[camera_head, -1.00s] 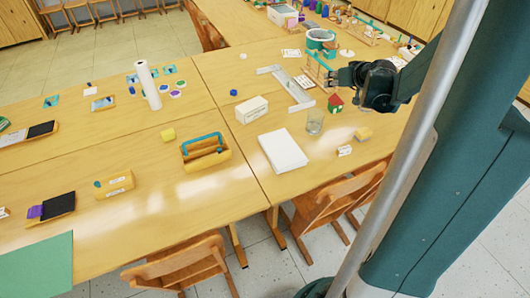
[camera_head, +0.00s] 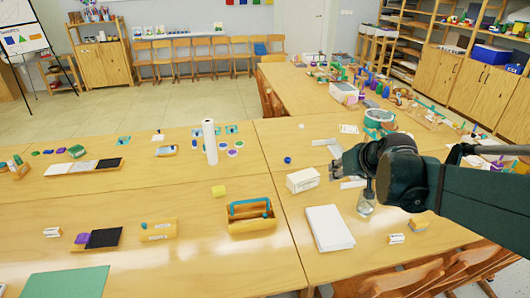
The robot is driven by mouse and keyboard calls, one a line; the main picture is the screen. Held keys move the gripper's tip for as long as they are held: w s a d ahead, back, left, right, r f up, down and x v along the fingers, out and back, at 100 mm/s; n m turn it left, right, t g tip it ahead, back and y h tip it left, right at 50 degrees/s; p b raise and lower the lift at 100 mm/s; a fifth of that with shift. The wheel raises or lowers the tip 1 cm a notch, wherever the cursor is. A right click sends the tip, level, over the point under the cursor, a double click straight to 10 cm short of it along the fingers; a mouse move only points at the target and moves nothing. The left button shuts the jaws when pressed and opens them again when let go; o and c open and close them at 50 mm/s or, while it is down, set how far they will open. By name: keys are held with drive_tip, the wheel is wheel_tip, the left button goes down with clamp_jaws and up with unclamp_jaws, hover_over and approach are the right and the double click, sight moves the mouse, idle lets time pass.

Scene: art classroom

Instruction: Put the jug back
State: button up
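A clear glass vessel (camera_head: 365,208) stands on the table just below my gripper in the picture, partly hidden by it; I cannot tell whether it is the jug. No handle or spout is clear on either. My gripper (camera_head: 337,163) reaches in from the right with its fingers pointing left, above the table. The fingers are small and dark, and I cannot make out whether they are apart or hold anything.
A white box (camera_head: 303,180), a white paper stack (camera_head: 329,228) and a wooden carrier with a teal handle (camera_head: 251,217) lie left of the glass. A white paper roll (camera_head: 210,142) stands upright farther left. Chairs (camera_head: 405,278) stand at the near edge. The left tabletop has bare areas.

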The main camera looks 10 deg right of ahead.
drive_tip(key=s+a+f+n+g, duration=0.1)
drive_tip(key=s+a, duration=1.5)
drive_tip(key=s, duration=0.3)
drive_tip(key=shift+s+a+f+n+g, duration=0.15)
drive_tip(key=shift+s+n+g, duration=0.15)
drive_tip(key=shift+s, duration=0.05)
drive_tip(key=shift+f, duration=0.1)
